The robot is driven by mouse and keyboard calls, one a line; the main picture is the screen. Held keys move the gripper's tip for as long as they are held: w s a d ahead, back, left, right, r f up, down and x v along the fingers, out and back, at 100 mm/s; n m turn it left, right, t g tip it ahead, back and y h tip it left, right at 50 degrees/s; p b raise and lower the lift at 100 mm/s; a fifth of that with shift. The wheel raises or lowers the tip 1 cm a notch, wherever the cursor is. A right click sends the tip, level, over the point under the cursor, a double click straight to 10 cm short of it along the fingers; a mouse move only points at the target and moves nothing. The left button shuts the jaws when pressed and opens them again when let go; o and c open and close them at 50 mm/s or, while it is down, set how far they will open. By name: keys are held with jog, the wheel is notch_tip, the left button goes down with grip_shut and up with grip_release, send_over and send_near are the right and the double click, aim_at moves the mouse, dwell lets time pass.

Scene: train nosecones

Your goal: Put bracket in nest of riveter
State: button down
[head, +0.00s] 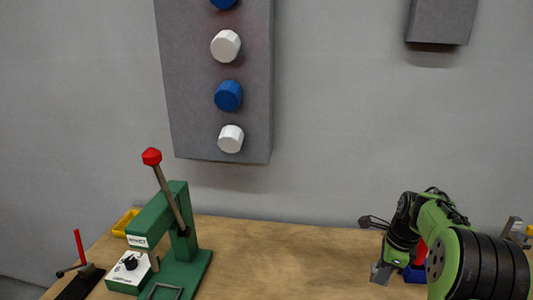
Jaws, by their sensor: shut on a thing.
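The riveter (178,235) is a green press at the lower left of the head view, with a lever topped by a red knob. A grey rectangular frame (165,291), which looks like its nest, lies at its front and is cut by the bottom edge. My gripper (384,262) is at the right over the table, well apart from the riveter. It is shut on a small grey metal piece, seemingly the bracket (380,273), which shows below it. The fingers are small and partly hidden by my wrist.
A red-handled tool (79,246) is farther left. A blue bin (415,273) is partly behind my arm. The wooden table's middle (290,255) is clear.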

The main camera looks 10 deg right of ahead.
jog(key=a+n+g, duration=0.2)
jog(key=a+n, duration=1.7)
jog(key=n, duration=0.1)
jog(key=shift+s+a+n+g+h, duration=0.2)
jog(key=shift+s+n+g+h, duration=0.1)
jog(key=shift+s+n+h, duration=0.15)
